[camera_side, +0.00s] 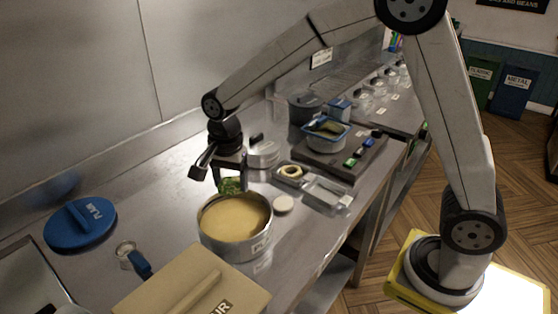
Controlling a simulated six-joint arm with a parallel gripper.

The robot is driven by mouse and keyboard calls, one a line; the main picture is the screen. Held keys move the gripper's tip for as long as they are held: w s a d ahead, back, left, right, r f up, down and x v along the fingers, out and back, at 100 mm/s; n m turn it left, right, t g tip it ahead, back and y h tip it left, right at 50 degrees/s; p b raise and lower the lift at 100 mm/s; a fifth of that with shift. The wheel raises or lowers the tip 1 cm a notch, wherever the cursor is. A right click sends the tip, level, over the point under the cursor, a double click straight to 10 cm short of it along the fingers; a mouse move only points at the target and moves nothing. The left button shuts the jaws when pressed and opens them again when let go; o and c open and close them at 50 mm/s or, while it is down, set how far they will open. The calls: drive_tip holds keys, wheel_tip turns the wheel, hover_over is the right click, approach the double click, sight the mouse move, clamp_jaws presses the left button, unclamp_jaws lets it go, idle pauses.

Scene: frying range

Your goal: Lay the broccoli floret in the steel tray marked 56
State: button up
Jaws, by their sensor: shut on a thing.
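My gripper (231,177) points down over the far rim of a round steel pot (231,249) of yellowish batter. It is shut on the green broccoli floret (231,187), which sits between the fingertips. The floret is just above or at the pot's far edge; I cannot tell whether it touches the batter. A shallow steel tray (327,193) with a small label lies to the right of the pot. Another small tray (283,178) beside it holds a pale ring. The labels are too small to read, so I cannot tell which tray is marked 56.
A pale round disc (284,205) lies between pot and trays. A blue lid (80,223) lies left, a tan box (190,288) in front. Bare steel counter lies left of the pot.

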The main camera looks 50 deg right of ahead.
drive_tip(key=shift+d, duration=0.15)
drive_tip(key=s+d+f+m, duration=0.2)
drive_tip(key=s+d, duration=0.1)
drive_tip(key=d, duration=0.5)
drive_tip(key=s+d+f+m, duration=0.2)
drive_tip(key=s+d, duration=0.1)
drive_tip(key=d, duration=0.5)
drive_tip(key=s+d+f+m, duration=0.1)
drive_tip(key=s+d, duration=0.3)
drive_tip(key=d, duration=0.5)
drive_tip(key=shift+f+m, duration=0.4)
drive_tip(key=shift+f, duration=0.3)
drive_tip(key=shift+f, duration=0.2)
hover_over(324, 195)
drive_tip(key=shift+f, duration=2.25)
drive_tip(key=o, duration=0.8)
